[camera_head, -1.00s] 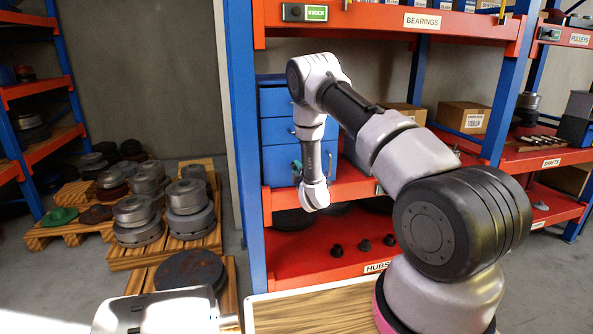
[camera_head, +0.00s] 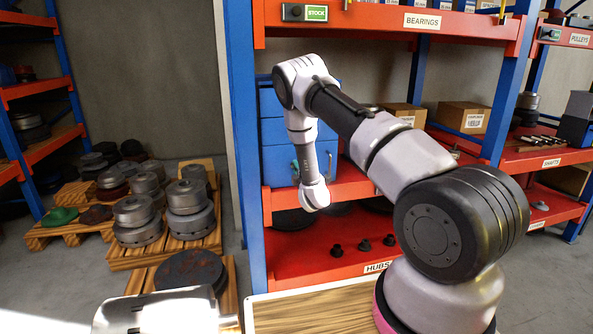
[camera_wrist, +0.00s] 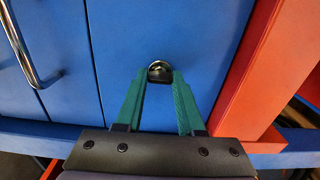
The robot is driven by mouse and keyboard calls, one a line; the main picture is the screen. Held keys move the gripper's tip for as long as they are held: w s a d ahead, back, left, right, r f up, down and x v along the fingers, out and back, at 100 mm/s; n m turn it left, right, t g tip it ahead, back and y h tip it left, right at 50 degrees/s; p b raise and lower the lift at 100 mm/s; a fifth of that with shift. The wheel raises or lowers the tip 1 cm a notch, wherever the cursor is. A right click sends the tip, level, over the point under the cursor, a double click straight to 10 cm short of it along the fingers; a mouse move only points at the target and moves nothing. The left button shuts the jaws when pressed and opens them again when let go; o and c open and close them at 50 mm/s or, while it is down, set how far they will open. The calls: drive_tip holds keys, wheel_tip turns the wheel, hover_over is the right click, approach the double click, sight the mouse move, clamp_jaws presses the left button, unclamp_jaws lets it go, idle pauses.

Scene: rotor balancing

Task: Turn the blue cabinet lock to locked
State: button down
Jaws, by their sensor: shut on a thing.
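The blue cabinet (camera_head: 275,130) stands on the red shelf, partly behind my arm in the head view. Its blue front (camera_wrist: 150,30) fills most of the wrist view. The round metal lock (camera_wrist: 160,70) sits on that front, between the tips of the green fingers of my gripper (camera_wrist: 160,78). My gripper is shut on the lock's key or knob, which is mostly hidden between the fingertips. The exact angle of the lock is hard to tell.
A metal bar handle (camera_wrist: 22,45) is on the cabinet front to the left. A red shelf post (camera_wrist: 265,70) stands close on the right. Below are a red shelf with several small dark hubs (camera_head: 364,245) and a wooden tabletop (camera_head: 310,308).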

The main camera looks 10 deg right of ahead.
drive_tip(key=c, duration=0.5)
unclamp_jaws()
drive_tip(key=s, duration=1)
drive_tip(key=shift+s+d, duration=0.2)
drive_tip(key=shift+s, duration=0.2)
